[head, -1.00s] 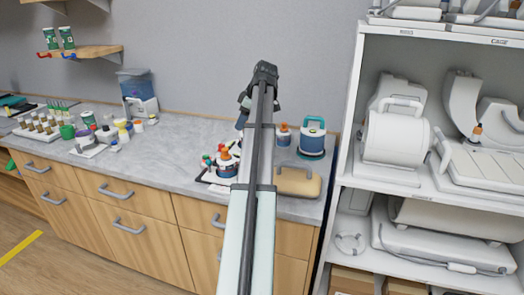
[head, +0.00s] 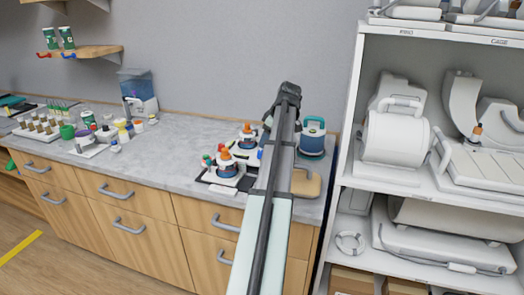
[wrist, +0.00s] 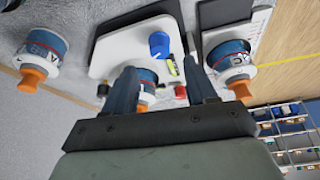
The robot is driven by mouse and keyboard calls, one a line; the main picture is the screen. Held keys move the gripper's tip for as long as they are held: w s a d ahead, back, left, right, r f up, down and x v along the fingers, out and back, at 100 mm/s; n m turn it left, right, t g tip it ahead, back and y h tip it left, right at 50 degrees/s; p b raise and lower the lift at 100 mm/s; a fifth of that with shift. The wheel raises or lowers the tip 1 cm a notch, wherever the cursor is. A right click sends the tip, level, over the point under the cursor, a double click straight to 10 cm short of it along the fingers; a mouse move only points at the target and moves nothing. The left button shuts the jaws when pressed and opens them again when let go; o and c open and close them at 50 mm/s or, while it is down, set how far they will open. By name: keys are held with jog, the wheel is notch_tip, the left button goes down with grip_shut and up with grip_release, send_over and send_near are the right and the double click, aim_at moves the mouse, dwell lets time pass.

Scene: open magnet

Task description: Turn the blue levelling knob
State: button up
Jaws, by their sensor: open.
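The blue levelling knob (wrist: 159,45) stands on a white plate (wrist: 112,50) with a dark base, in the wrist view. A small piece of blue (head: 260,154), probably the same knob, shows beside my arm in the head view. My gripper (wrist: 160,69) is open, its two fingers apart. In the wrist view the knob appears just beyond the fingertips, in line with the gap; I cannot tell the distance. In the head view my arm hides the fingers.
Other orange-capped bottles stand left (wrist: 42,50) and right (wrist: 233,65). A teal-handled canister (head: 312,140) and tan pad (head: 306,184) are right of my arm.

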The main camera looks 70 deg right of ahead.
aim_at(261, 151)
jog(key=shift+x, duration=3.15)
grip_shut()
jog(key=shift+m, duration=0.3)
jog(key=m+h, duration=0.1)
jog(key=m, duration=0.1)
jog(key=shift+a+m, duration=0.1)
jog(key=shift+m, duration=0.2)
jog(key=m+g+h, duration=0.1)
jog(key=m, duration=0.2)
jog(key=shift+w+m, duration=0.1)
jog(key=shift+m, duration=0.2)
jog(key=m+g, duration=0.1)
jog(key=m, duration=0.2)
jog(key=m+g+h, duration=0.1)
jog(key=m, duration=0.2)
jog(key=shift+w, duration=0.1)
jog(key=shift+m+g, duration=0.3)
